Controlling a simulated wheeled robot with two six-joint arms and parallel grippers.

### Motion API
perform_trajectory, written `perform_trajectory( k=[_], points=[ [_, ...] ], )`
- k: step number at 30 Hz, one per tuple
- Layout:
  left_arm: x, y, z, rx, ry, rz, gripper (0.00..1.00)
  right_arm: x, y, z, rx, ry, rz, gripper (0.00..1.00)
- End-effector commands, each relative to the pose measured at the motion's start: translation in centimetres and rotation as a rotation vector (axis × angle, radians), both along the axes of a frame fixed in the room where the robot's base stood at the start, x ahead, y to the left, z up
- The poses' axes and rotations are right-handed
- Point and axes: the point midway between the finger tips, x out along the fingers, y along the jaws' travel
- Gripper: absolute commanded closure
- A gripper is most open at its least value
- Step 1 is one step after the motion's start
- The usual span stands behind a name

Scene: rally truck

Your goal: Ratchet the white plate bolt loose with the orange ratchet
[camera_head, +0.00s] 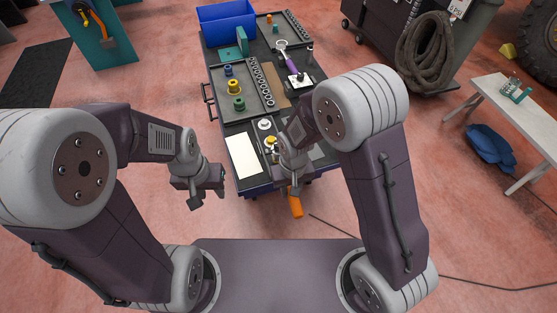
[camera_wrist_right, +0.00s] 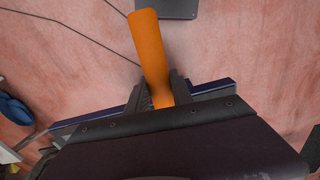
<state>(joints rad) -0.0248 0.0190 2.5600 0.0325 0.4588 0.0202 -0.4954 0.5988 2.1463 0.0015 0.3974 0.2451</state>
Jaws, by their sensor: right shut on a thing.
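My right gripper (camera_head: 292,187) is shut on the orange handle of the ratchet (camera_head: 296,206) at the cart's near edge. In the right wrist view the orange handle (camera_wrist_right: 150,50) sticks out from between the two fingers (camera_wrist_right: 161,92). The ratchet's head is hidden. My left gripper (camera_head: 208,192) is empty, its fingers apart, left of the cart's near end. A white flat plate (camera_head: 243,155) lies on the cart top at the near left. I cannot tell which holds the bolt.
The dark tool cart (camera_head: 214,97) carries a socket rail (camera_head: 261,82), green, yellow and blue round pieces, a purple-handled tool (camera_head: 286,57) and a blue bin (camera_head: 226,20). A white bench (camera_head: 510,130) stands at the right. The floor left of the cart is clear.

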Motion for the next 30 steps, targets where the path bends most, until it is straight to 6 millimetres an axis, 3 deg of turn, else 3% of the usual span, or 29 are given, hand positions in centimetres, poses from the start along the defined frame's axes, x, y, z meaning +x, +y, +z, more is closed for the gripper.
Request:
perform_trajectory(
  k=[30],
  points=[
    [0.00, 0.00, 0.95, 0.000, 0.000, 0.000, 0.64, -0.06, 0.33, 0.68, 0.002, -0.004, -0.023, 1.00]
  ],
)
